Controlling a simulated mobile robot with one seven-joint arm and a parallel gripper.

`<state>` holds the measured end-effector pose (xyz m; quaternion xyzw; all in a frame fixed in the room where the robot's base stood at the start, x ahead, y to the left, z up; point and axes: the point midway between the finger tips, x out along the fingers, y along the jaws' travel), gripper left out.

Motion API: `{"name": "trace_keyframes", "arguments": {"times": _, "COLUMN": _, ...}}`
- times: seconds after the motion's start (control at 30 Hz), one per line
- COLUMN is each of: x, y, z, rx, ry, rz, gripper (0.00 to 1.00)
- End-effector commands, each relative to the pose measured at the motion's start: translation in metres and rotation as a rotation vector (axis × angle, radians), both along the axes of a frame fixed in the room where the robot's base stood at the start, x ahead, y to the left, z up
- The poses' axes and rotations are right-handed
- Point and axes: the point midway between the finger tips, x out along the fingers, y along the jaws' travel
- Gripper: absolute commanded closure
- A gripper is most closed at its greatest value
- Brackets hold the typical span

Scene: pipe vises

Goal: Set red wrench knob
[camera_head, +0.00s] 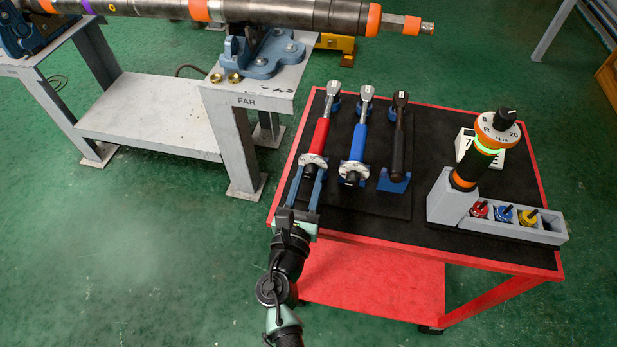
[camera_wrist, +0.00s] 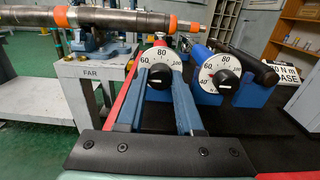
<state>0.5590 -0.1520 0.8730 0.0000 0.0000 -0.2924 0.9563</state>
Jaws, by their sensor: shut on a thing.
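The red wrench (camera_head: 321,136) lies in its holder at the left of the cart, its head pointing away from me. Its white dial (camera_wrist: 158,56) faces the wrist camera, with 60, 80 and 100 readable. The black knob (camera_wrist: 161,74) sits at the dial's lower middle; its pointer setting is too small to read. My gripper (camera_head: 308,176) reaches in from the near side at the dial end. In the wrist view, its two blue-grey fingers (camera_wrist: 161,82) flank the knob and are shut on it. The finger contact is partly hidden.
A blue wrench (camera_head: 357,143) and a dark wrench (camera_head: 398,138) lie to the right. A lit orange-black tester (camera_head: 482,150) and a grey tray (camera_head: 536,228) with several small coloured pieces stand farther right. The grey FAR stand (camera_head: 247,110) bears a pipe (camera_head: 275,14) at the left.

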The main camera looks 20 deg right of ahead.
Motion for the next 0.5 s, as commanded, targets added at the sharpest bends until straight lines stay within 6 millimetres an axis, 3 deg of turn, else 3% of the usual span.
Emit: {"name": "trace_keyframes", "arguments": {"times": 0.5, "x": -0.0002, "y": 0.0006, "z": -0.0032, "rx": 0.153, "ry": -0.103, "rz": 0.001, "gripper": 1.00}}
